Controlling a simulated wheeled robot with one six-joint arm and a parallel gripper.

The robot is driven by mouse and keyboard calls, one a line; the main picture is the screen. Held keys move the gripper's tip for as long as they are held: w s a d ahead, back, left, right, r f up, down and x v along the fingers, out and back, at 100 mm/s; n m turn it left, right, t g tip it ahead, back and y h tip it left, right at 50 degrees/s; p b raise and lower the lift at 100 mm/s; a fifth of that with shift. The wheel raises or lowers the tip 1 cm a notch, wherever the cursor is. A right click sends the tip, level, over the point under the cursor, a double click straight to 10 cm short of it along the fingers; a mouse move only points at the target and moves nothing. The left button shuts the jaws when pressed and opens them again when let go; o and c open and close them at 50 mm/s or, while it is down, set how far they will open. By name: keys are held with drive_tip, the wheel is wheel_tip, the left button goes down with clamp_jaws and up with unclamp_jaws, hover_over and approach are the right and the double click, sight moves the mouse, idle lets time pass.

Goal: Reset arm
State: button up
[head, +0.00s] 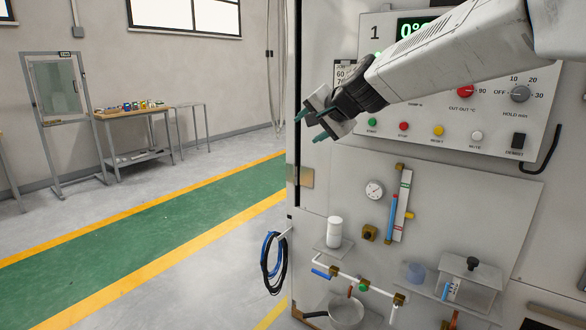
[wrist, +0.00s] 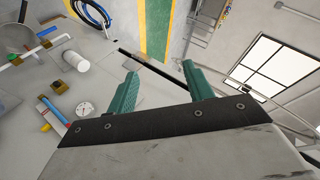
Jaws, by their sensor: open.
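Panel buttons and a red knob (head: 465,91) sit below and beside my arm. Below are a gauge (head: 374,190), a white bottle (head: 335,232) on a small shelf, pipes and a hanging blue cable (head: 268,262). A bench (head: 140,112) stands far left; the green floor lane is clear.

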drive_tip(key=s+d+f+n+g+h, duration=0.2)
drive_tip(key=s+d+f, duration=0.3)
drive_tip(key=s, duration=0.9)
drive_tip(key=s+d+f+n+g+h, duration=0.2)
drive_tip(key=s+d+f+g, duration=0.2)
drive_tip(key=s+d, duration=0.5)
drive_tip(key=s+d+f+n+g+h, duration=0.1)
drive_tip(key=s+d+f, duration=0.6)
drive_tip(key=s, duration=1.4)
drive_tip(key=shift+d+n+g+h, duration=0.4)
drive_tip(key=shift+d+g+h, duration=0.2)
drive_tip(key=shift+g, duration=0.3)
